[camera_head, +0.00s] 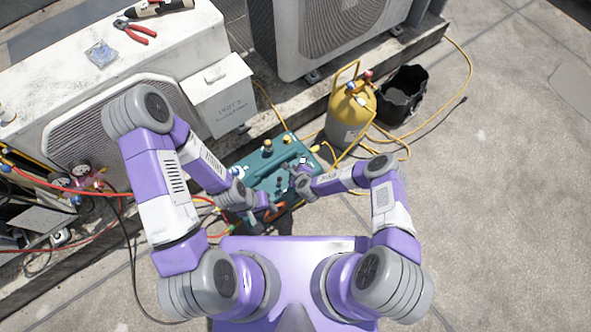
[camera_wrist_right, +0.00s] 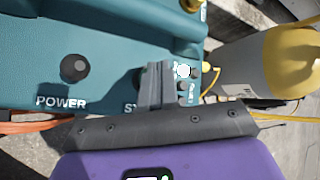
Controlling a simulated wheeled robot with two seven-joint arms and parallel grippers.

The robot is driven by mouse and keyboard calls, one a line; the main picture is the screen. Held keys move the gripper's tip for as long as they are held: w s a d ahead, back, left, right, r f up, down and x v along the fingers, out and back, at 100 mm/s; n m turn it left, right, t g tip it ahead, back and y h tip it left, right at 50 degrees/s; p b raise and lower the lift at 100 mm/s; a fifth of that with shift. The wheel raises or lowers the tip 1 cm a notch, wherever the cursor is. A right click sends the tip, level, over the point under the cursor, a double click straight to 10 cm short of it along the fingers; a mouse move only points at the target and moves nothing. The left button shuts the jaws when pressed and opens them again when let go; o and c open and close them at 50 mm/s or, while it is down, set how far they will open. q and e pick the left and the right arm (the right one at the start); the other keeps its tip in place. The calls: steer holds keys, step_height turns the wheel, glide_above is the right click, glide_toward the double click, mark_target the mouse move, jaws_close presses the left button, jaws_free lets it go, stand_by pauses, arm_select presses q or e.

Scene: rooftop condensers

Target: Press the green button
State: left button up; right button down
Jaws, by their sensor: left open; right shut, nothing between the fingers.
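A teal machine (camera_head: 245,165) stands on the ground in front of me; it fills the upper left of the right wrist view (camera_wrist_right: 110,35). Its panel has a dark knob (camera_wrist_right: 75,68) above the word POWER and a label partly hidden by my fingers. A bright white round spot (camera_wrist_right: 182,71) and small dark buttons sit just right of my fingertips. I cannot make out a clearly green button. My right gripper (camera_wrist_right: 155,70) is shut and empty over the panel; contact cannot be told. It also shows in the head view (camera_head: 289,169). My left gripper (camera_head: 272,207) is open near the machine's front edge.
A yellow cylinder (camera_head: 352,108) with hoses stands right of the machine, beside a black bucket (camera_head: 404,92). A condenser with a white box (camera_head: 220,95) stands behind left. Gauges and red hoses (camera_head: 80,180) lie at left. The paving at right is clear.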

steer(key=shift+f, duration=0.8)
stand_by(0.6)
stand_by(0.4)
steer(key=shift+r+p, duration=1)
steer(key=shift+r, duration=0.25)
step_height(320, 180, up, 5)
steer(key=p, duration=0.4)
stand_by(0.3)
